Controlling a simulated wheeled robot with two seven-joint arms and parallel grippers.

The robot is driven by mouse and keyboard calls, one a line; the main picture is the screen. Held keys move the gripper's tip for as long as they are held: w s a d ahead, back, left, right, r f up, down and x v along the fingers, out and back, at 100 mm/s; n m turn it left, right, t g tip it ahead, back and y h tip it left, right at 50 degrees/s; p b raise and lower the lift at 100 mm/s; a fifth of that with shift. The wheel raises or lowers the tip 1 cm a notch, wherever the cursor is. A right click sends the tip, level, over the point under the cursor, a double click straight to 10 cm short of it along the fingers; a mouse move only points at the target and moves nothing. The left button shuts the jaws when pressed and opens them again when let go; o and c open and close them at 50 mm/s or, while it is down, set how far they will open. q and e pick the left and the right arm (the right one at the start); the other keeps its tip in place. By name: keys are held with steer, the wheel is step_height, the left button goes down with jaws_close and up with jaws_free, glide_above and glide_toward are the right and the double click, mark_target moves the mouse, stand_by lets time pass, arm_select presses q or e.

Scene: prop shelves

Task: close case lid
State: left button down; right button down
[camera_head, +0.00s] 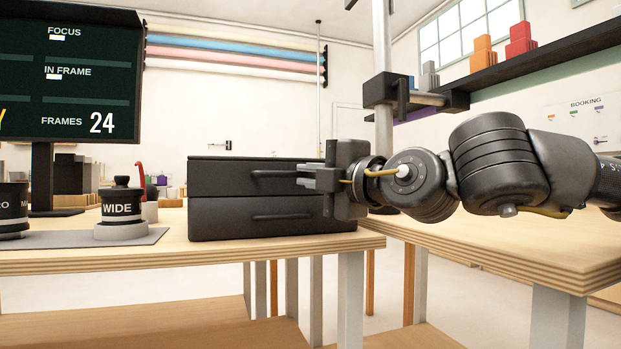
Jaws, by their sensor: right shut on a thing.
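The black case (225,218) stands on the wooden table, left of centre in the head view. It has an upper section (220,178) and a lower section, with a narrow seam between them. Each section has a dark bar handle on its front, the upper handle (272,174) and the lower handle (282,217). My right gripper (308,176) comes in from the right and is shut on the right end of the upper handle. The gripper hides that end of the handle and the upper right corner of the case. My left gripper is not in view.
A lens marked WIDE (122,207) and another lens (13,210) stand on a grey mat (160,233) left of the case. A dark screen (70,75) stands behind them. A second table (500,243) at the right lies under my right arm and looks clear.

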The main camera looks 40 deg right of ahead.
steer(key=shift+a+f, duration=0.1)
steer(key=shift+f, duration=0.55)
steer(key=c, duration=1.6)
jaws_free()
steer(key=shift+c, duration=0.2)
steer(key=shift+o, duration=0.8)
steer(key=shift+r, duration=0.15)
steer(key=shift+s+r, duration=0.1)
